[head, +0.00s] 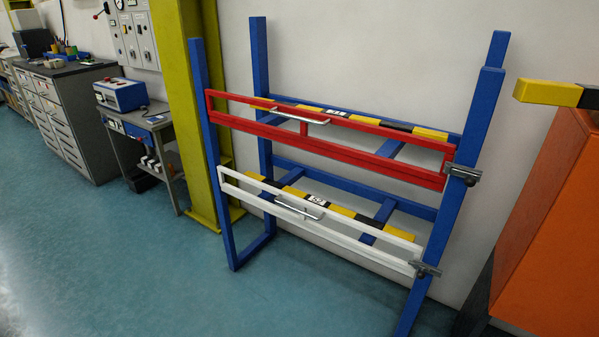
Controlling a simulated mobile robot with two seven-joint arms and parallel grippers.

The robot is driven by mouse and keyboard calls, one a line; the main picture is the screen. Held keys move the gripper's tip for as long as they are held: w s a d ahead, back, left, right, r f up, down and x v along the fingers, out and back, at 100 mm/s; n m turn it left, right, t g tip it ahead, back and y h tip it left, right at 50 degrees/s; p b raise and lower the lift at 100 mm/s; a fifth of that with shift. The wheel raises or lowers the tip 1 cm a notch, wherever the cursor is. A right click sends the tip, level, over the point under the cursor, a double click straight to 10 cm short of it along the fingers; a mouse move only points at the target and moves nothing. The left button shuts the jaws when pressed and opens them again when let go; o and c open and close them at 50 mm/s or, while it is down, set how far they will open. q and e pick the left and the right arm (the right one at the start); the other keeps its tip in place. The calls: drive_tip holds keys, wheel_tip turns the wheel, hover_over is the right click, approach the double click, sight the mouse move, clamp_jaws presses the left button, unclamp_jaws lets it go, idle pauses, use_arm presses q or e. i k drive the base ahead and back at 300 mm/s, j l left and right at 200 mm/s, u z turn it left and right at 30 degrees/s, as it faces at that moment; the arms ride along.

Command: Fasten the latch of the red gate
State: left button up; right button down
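The red gate (325,144) spans the upper level of the blue rack and lies across its front. It has a silver handle (300,117) at its left-middle. A grey metal latch (462,173) sits at the gate's right end, by the rack's right front post; its exact bolt position is too small to tell. A white gate (318,221) spans the lower level, with its own silver handle (300,208) and a similar latch (425,269) at its right end. Neither of my grippers shows in the head view.
The blue rack (478,122) stands against a pale wall. A yellow column (178,80) is close on its left; an orange cabinet (552,235) and a yellow-black bar (548,92) are on its right. The blue-green floor (130,270) in front is clear.

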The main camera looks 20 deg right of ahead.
sight(470, 181)
drive_tip(key=z, duration=1.65)
